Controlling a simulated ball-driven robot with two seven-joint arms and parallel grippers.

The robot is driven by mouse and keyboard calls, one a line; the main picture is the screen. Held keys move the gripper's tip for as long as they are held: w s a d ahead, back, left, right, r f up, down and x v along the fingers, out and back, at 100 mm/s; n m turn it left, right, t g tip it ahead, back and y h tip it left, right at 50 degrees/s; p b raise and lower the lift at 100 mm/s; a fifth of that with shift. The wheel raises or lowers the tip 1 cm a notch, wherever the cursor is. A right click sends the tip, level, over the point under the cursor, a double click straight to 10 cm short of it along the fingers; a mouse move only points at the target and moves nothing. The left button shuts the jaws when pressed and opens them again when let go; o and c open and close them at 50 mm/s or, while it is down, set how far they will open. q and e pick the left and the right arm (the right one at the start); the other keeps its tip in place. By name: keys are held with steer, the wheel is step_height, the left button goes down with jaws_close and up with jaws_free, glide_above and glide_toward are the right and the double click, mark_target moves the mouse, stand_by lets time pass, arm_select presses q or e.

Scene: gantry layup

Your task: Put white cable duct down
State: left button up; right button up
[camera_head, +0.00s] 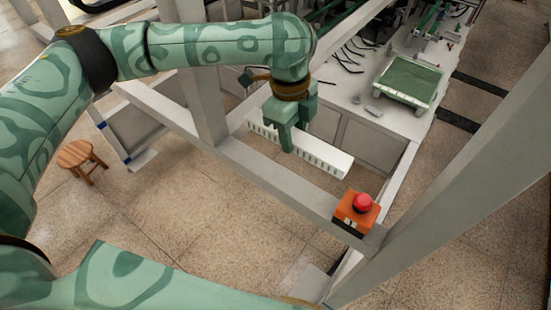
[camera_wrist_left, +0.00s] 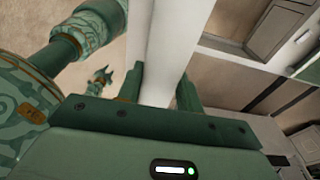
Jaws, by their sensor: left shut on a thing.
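The white cable duct (camera_head: 325,158) is a long pale bar with a slotted side. In the head view it slants down to the right, beyond the grey frame beam. My left gripper (camera_head: 290,143) points down and is shut on the duct near its middle; its fingers cover part of it. In the left wrist view the duct (camera_wrist_left: 160,55) runs between the two fingers (camera_wrist_left: 158,92). Whether it rests on anything is unclear. A small green shape (camera_wrist_left: 101,78) there may be my right gripper, too small to read.
An orange box with a red button (camera_head: 361,203) sits on the grey frame beam (camera_head: 265,185). A green-topped tray (camera_head: 408,80) stands on the white bench (camera_head: 350,88) behind, with cables nearby. A grey post (camera_head: 203,100) rises left of the duct. A wooden stool (camera_head: 78,155) stands on open floor.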

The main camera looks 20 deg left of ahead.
arm_select(q)
glide_above(277, 175)
steer(key=f, duration=0.2)
steer(key=w+f, duration=0.1)
steer(key=f, duration=0.1)
steer(key=shift+d+f, duration=0.15)
steer(key=shift+s+f, duration=0.2)
steer(key=shift+f, duration=0.05)
steer(key=f, duration=0.1)
steer(key=f+p, duration=0.1)
steer(key=f, duration=0.1)
steer(key=shift+s+a+f, duration=0.15)
steer(key=shift+s+a, duration=0.2)
steer(key=shift+a, duration=0.05)
steer(key=shift+f, duration=0.2)
steer(key=shift+w, duration=0.15)
arm_select(e)
steer(key=shift+w+d+r, duration=0.2)
steer(key=shift+w+r, duration=0.4)
steer(key=shift+r, duration=0.25)
arm_select(q)
steer(key=shift+d+f, duration=0.1)
steer(key=o, duration=1.1)
